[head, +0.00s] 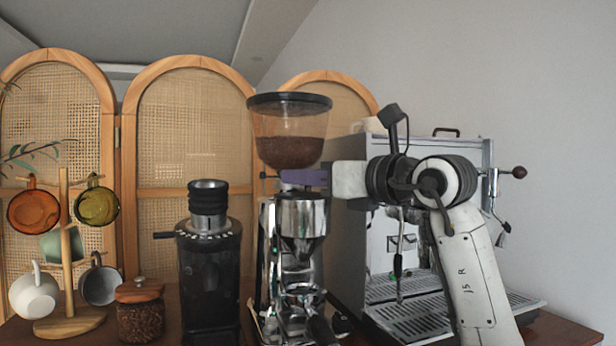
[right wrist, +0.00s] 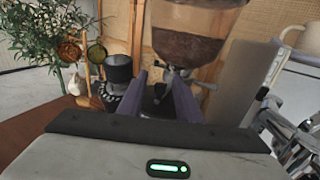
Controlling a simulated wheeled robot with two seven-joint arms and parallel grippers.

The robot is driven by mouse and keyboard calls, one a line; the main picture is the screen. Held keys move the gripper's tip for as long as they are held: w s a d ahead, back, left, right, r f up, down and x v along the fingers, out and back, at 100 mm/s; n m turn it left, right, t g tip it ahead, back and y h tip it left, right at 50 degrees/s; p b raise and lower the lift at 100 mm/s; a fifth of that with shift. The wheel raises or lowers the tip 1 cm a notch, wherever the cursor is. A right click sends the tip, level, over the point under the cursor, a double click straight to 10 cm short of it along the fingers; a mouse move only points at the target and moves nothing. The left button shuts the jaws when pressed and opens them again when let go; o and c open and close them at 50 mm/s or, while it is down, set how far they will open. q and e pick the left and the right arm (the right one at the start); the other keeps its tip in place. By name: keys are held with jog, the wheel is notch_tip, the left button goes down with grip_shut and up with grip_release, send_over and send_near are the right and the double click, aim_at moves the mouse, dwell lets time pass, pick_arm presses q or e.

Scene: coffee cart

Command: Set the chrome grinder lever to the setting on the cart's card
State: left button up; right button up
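The chrome grinder (head: 302,218) stands mid-cart with a clear hopper (head: 290,138) of dark beans on top. A small dark knob (head: 265,175) sticks out at the left of its collar; it looks like the lever's end. My right gripper (head: 305,177) is level with the collar, just below the hopper, and covers part of it. In the right wrist view its two purple fingers (right wrist: 158,98) are apart, with the hopper (right wrist: 190,45) just beyond. A small metal and dark part (right wrist: 178,74) shows near the fingertips; contact cannot be told. The setting card is not seen. My left gripper is out of view.
A black grinder (head: 209,265) stands to the left, with a bean jar (head: 140,315) and a mug tree (head: 68,250) beyond it. The espresso machine (head: 365,240) stands close on the right, behind my right arm. Rattan screens (head: 190,130) stand behind.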

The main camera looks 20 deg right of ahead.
jog(key=shift+c, duration=0.5)
grip_shut()
jog(key=shift+d, duration=0.1)
jog(key=shift+d+p, duration=0.3)
jog(key=shift+d, duration=0.3)
jog(key=shift+o, duration=0.5)
grip_release()
jog(key=v, duration=1)
jog(key=shift+b, duration=0.45)
